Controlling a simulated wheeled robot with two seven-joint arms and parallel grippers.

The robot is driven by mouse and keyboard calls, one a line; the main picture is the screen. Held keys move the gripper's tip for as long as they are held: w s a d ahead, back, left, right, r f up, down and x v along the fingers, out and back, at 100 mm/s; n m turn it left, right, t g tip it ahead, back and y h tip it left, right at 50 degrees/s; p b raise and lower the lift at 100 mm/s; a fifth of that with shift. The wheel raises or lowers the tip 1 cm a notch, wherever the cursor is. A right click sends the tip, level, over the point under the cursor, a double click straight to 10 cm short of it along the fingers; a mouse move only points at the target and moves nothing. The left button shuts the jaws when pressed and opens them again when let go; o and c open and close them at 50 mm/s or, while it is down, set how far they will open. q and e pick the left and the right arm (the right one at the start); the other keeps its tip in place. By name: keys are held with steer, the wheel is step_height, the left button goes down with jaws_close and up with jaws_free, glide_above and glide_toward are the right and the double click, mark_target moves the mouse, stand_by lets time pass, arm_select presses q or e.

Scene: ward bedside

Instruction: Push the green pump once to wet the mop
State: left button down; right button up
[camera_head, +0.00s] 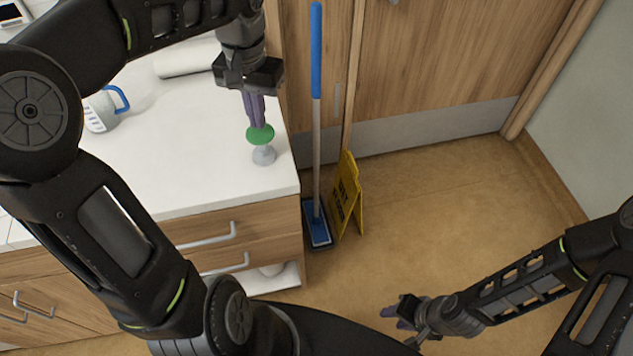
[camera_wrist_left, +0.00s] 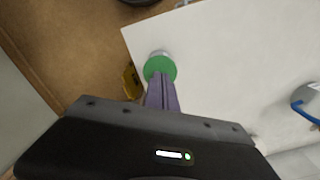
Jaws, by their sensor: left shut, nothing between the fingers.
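The green pump (camera_head: 261,135) is a round green disc on a small grey base, near the right edge of the white counter. My left gripper (camera_head: 257,122) points down at it with its purple fingers shut and empty. The fingertips are at the disc's top; I cannot tell for sure whether they touch. In the left wrist view the green disc (camera_wrist_left: 160,67) shows just beyond the fingertips (camera_wrist_left: 160,78). The mop (camera_head: 316,110), with a blue handle and blue flat head, stands upright on the floor right of the counter. My right gripper (camera_head: 398,317) hangs low over the floor, its finger opening unclear.
A yellow wet-floor sign (camera_head: 346,197) stands beside the mop. On the white counter (camera_head: 170,175) a white jug with a blue handle (camera_head: 105,108) and a white roll (camera_head: 187,58) lie to the left. Wooden doors are behind. The floor at right is clear.

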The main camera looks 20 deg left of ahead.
mark_target(260, 132)
arm_select(q)
steer(key=shift+f, duration=0.15)
stand_by(0.3)
steer(key=shift+f+b, duration=1.4)
steer(key=shift+f, duration=0.4)
steer(key=shift+r, duration=0.1)
steer(key=shift+r+p, duration=1.6)
steer(key=shift+r, duration=0.25)
step_height(260, 132, up, 6)
steer(key=p, duration=0.5)
